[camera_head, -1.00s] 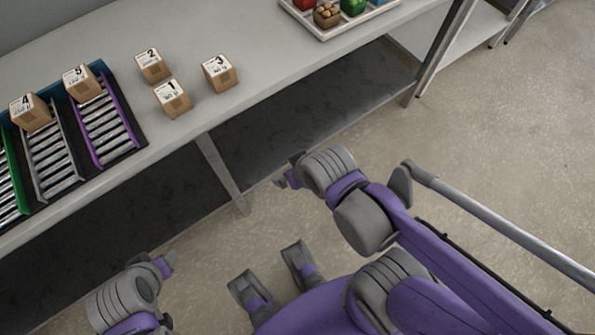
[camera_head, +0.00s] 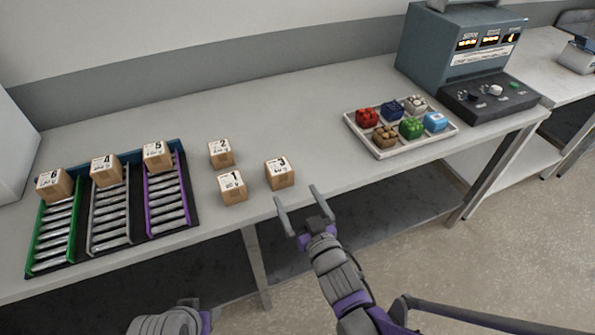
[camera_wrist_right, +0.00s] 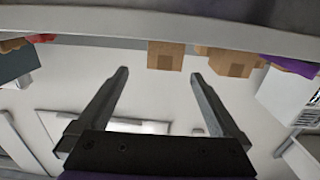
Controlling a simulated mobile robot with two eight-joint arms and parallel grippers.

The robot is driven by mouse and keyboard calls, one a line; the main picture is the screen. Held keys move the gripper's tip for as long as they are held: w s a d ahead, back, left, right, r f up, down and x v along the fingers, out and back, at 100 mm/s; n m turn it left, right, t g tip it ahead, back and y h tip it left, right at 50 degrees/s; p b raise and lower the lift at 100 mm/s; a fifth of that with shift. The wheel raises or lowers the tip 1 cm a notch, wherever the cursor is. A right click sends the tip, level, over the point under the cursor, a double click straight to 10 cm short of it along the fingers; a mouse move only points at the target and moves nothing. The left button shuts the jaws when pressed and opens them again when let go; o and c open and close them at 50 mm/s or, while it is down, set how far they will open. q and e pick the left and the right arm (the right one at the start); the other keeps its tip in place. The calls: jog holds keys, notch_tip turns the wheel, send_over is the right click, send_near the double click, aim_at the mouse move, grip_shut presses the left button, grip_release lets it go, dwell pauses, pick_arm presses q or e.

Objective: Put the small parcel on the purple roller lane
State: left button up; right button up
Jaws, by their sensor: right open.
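Similar brown cardboard parcels with numbered white labels stand on the table: parcel 1 (camera_head: 233,190), parcel 2 (camera_head: 222,157) and parcel 3 (camera_head: 279,177). Which one is meant by small is not clear. The purple roller lane (camera_head: 167,205) is left of them, with parcel 5 (camera_head: 157,159) at its far end. My right gripper (camera_head: 298,195) is open and empty near the table's front edge, just in front of parcel 3. In the right wrist view its spread fingers (camera_wrist_right: 160,75) have nothing between them. Only part of my left arm end (camera_head: 172,322) shows; its fingers cannot be made out.
Parcel 4 (camera_head: 105,172) is on the grey lane (camera_head: 109,220), and parcel 6 (camera_head: 53,186) on the green lane (camera_head: 53,235). A white tray (camera_head: 379,152) of coloured blocks and a machine (camera_head: 470,60) stand to the right. The table behind the loose parcels is clear.

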jog(key=shift+w+a+r, duration=0.15)
jog(key=shift+a+r, duration=0.05)
jog(key=shift+a, duration=0.1)
send_near(275, 159)
jog(key=shift+w+a+f, duration=0.1)
jog(key=shift+w+f, duration=0.2)
jog(key=shift+w, duration=0.25)
jog(key=shift+w+a+f, duration=0.1)
jog(key=shift+w+f, duration=0.25)
jog(key=shift+w, duration=0.2)
jog(key=x, duration=0.4)
jog(key=shift+a+r+p, duration=0.15)
jog(key=shift+r+p, duration=0.25)
jog(key=shift+w+a, duration=0.15)
jog(key=shift+w, duration=0.45)
jog(key=c, duration=1.4)
notch_tip(275, 159, up, 10)
jog(key=shift+p, duration=1)
jog(key=shift+c, duration=0.2)
jog(key=w+d+f+m+h+p, duration=0.1)
jog(key=w+d+f+h+p, duration=0.1)
jog(key=d, duration=0.7)
jog(key=w+d+f+m+t+h+p, duration=0.1)
jog(key=w+d+f+m+h+p, duration=0.1)
jog(key=d, duration=0.7)
jog(key=w+h+p, duration=0.1)
jog(key=w+p, duration=0.1)
jog(key=w, duration=0.1)
jog(key=shift+w+f, duration=0.25)
jog(key=shift+f, duration=0.05)
